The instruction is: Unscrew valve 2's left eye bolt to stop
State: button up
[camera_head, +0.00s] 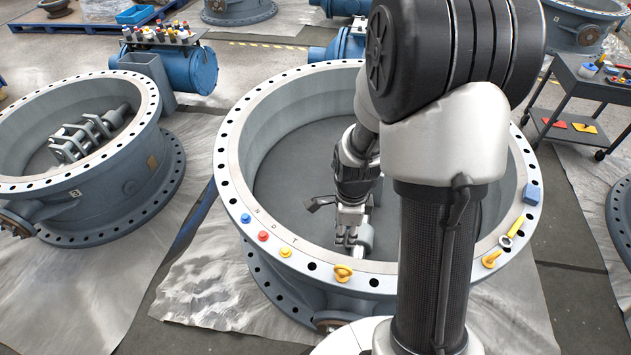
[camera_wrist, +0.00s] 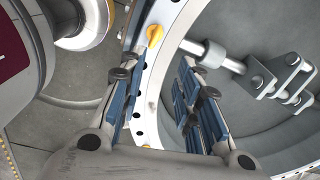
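The large grey valve ring (camera_head: 231,165) in the middle has a pale flange with bolt holes. A yellow left eye bolt (camera_head: 343,273) stands on its near flange; it also shows in the wrist view (camera_wrist: 154,36). A second yellow eye bolt (camera_head: 491,259) is on the flange at the right. My gripper (camera_head: 346,236) is just inside the ring, behind the left eye bolt in the head view. In the wrist view its blue-padded fingers (camera_wrist: 163,92) are apart, with flange and no held object between them. The eye bolt is beyond the fingertips, not gripped.
Blue, red and yellow plugs (camera_head: 263,236) sit on the flange left of the eye bolt. A wrench (camera_head: 512,232) and blue block (camera_head: 533,195) lie on its right. The valve shaft (camera_wrist: 218,54) is close to the right finger. My arm hides part of the ring.

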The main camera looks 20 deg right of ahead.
aim_at(344, 266)
jog(key=f+m+b, duration=0.1)
jog(key=f, duration=0.6)
jog(key=f+b, duration=0.2)
jog(key=f, duration=0.5)
jog(key=d+f+m+b, duration=0.1)
jog(key=f+b, duration=0.1)
jog(key=f, duration=0.5)
jog(key=shift+s+m, duration=0.2)
jog(key=shift+m, duration=0.1)
jog(key=shift+r, duration=0.1)
grip_shut()
